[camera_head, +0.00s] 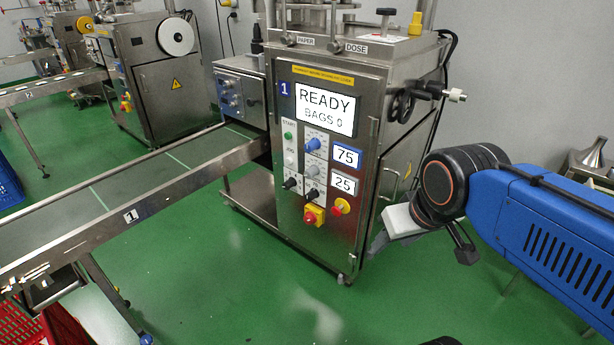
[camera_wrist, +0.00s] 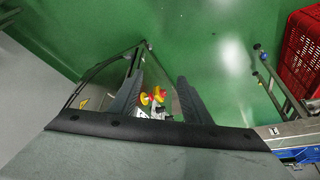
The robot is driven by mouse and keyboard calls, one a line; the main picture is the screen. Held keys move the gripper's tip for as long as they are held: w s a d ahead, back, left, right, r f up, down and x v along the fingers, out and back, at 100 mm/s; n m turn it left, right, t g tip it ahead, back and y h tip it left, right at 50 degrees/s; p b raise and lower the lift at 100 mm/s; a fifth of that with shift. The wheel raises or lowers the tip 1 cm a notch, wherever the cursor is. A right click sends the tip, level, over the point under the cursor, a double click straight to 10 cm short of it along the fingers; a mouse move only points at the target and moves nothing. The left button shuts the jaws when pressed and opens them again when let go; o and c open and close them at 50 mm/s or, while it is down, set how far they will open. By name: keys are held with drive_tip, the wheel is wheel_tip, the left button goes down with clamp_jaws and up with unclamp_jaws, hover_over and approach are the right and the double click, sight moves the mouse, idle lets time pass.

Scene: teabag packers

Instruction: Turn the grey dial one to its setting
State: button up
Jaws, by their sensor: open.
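The grey dial (camera_head: 313,171) is a small round knob on the front panel of machine 1 (camera_head: 340,200), below a blue dial (camera_head: 312,145) and beside a white plate reading 25 (camera_head: 343,185). I cannot make out its pointer angle. My gripper (camera_head: 378,243) is to the right of the machine's front, lower than the dial and apart from it. In the wrist view my gripper (camera_wrist: 160,84) has its two dark fingers spread with nothing held. Red and yellow switches (camera_wrist: 155,96) show beyond and between the fingers. I cannot pick out the grey dial in that view.
The screen (camera_head: 325,108) reads READY, BAGS 0. A red emergency stop on yellow (camera_head: 314,215) and a red-yellow switch (camera_head: 340,207) sit low on the panel. A conveyor (camera_head: 130,195) runs left. A red crate (camera_wrist: 304,45) is at the wrist view's right. Green floor in front is clear.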

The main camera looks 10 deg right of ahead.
sight(307, 175)
drive_tip(key=w+f+n+g+h, duration=0.2)
drive_tip(key=w+n+h, duration=0.35)
drive_tip(key=w, duration=0.35)
drive_tip(key=w+f+n+g+h, duration=0.25)
drive_tip(key=w+n+h, duration=0.3)
drive_tip(key=w, duration=0.35)
drive_tip(key=w+a+f+n+t+h, duration=0.2)
drive_tip(key=w+a+f+n+t, duration=0.3)
drive_tip(key=w+a, duration=0.4)
drive_tip(key=w+a+f+n+t+h, duration=0.2)
drive_tip(key=w+a+n+t, duration=0.35)
drive_tip(key=a, duration=0.65)
drive_tip(key=shift+n, duration=0.35)
drive_tip(key=x, duration=1.2)
drive_tip(key=f+x, duration=0.1)
drive_tip(key=x, duration=0.5)
drive_tip(key=shift+w+a+f, duration=0.1)
drive_tip(key=shift+w, duration=0.15)
drive_tip(key=c, duration=1.1)
